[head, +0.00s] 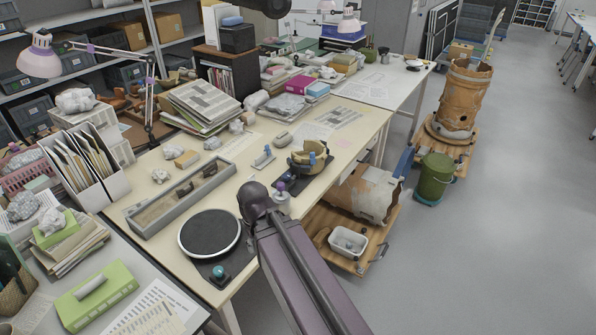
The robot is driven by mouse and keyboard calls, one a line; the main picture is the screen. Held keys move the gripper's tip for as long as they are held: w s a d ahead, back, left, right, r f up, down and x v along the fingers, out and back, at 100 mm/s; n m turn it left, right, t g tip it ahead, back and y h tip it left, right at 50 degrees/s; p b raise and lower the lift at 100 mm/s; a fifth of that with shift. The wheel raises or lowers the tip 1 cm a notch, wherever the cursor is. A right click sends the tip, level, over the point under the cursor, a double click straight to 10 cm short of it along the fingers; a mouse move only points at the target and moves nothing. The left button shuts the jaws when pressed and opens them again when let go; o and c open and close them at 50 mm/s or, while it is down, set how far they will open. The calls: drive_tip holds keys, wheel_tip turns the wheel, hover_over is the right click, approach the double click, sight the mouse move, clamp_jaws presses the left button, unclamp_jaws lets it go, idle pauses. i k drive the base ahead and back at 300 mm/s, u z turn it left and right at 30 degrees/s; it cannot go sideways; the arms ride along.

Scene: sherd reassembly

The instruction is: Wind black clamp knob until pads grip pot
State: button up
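A partly rebuilt pot (300,166), tan and dark brown, sits on a dark base plate (287,187) near the bench's right edge. Small blue parts (312,157) show against it, perhaps clamp pads; I cannot tell whether they touch the pot. I cannot make out a black clamp knob.
A black turntable (210,234) and a grey tray of sherds (157,214) lie left of my arm on the cream bench (355,118). Loose sherds and papers lie behind. A wooden dolly (338,226) with a large vessel stands right.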

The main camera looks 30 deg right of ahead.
sight(286, 176)
drive_tip(key=u, duration=0.25)
drive_tip(key=k, duration=1)
drive_tip(key=z, duration=0.65)
drive_tip(key=i, duration=1)
drive_tip(key=z, duration=0.1)
